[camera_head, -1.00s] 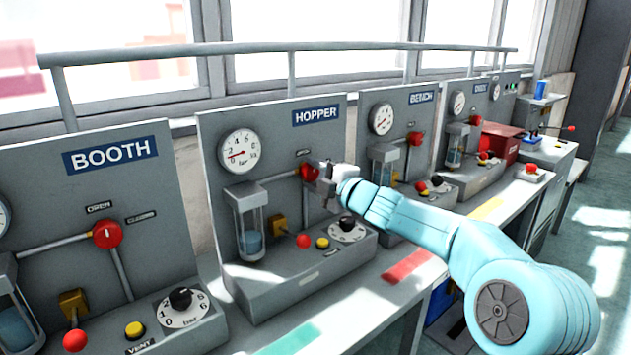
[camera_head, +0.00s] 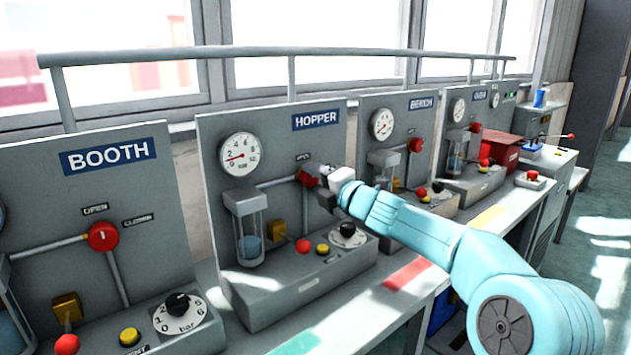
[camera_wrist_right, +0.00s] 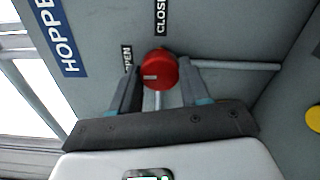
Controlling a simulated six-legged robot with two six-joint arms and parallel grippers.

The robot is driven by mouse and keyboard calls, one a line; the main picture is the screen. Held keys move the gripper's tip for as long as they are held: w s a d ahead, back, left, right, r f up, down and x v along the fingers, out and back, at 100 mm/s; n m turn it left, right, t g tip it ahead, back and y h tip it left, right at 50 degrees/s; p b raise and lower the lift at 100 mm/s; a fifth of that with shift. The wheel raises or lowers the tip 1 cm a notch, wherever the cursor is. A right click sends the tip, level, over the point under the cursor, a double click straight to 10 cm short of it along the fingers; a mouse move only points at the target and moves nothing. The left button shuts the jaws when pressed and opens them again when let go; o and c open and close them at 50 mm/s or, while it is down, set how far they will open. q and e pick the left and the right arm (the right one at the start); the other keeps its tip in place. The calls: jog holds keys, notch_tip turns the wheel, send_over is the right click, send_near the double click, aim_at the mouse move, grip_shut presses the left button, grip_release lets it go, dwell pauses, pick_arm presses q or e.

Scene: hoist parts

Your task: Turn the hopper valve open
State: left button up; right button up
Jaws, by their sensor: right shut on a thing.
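The hopper valve is a red round knob (camera_head: 307,179) on the grey HOPPER panel (camera_head: 275,135), where two pipes meet. My right gripper (camera_head: 318,186) is at the knob and covers part of it. In the right wrist view the knob (camera_wrist_right: 160,69) sits between the two fingers of my right gripper (camera_wrist_right: 158,82), which is shut on it. A pale mark on the knob points left there, to the side of the OPEN label (camera_wrist_right: 127,60). The CLOSED label (camera_wrist_right: 160,15) is above the knob. My left gripper is not in view.
The hopper panel also has a gauge (camera_head: 239,154), a glass cylinder (camera_head: 248,230), a red-ended lever (camera_head: 302,246), a yellow button (camera_head: 322,249) and a black dial knob (camera_head: 348,229). The BOOTH panel (camera_head: 110,200) is at left; similar panels stand at right.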

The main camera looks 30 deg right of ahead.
jog(key=shift+f, duration=0.1)
jog(key=o, duration=1.1)
jog(key=shift+c, duration=0.2)
jog(key=s+d+b, duration=0.1)
jog(key=s, duration=1.5)
jog(key=shift+s+d, duration=0.15)
